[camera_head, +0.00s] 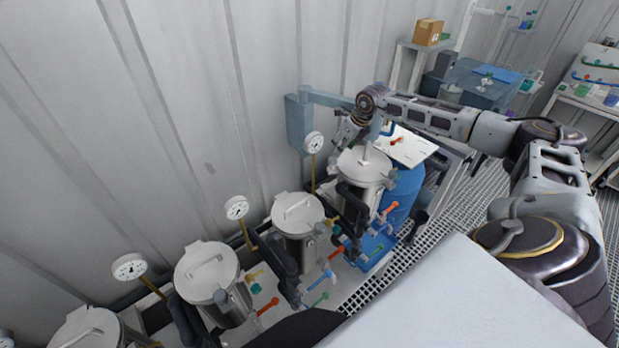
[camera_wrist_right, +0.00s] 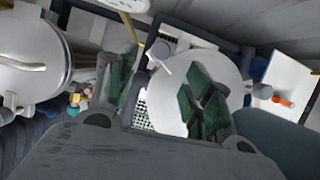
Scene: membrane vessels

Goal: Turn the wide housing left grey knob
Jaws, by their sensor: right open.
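Several silver vessels with round lids stand in a row in the head view, including a far one (camera_head: 364,168), a middle one (camera_head: 298,214) and a nearer one (camera_head: 207,271). Grey knob-like parts show beside the nearer vessel (camera_head: 221,297) and the middle vessel (camera_head: 320,228); I cannot tell which is the left grey knob of the wide housing. My right gripper (camera_head: 346,130) is behind the far vessel, near the wall, and partly hidden. In the right wrist view its green-padded fingers (camera_wrist_right: 163,96) are apart and empty, in front of a pale round lid (camera_wrist_right: 180,72). My left gripper is out of view.
Gauges on brass stems (camera_head: 237,207) line the wall. Orange, blue and green valve handles (camera_head: 328,280) project in front of the vessels. A blue barrel (camera_head: 403,190) and a white panel (camera_head: 410,149) stand near the far vessel. Grated floor (camera_head: 385,285) lies to the right.

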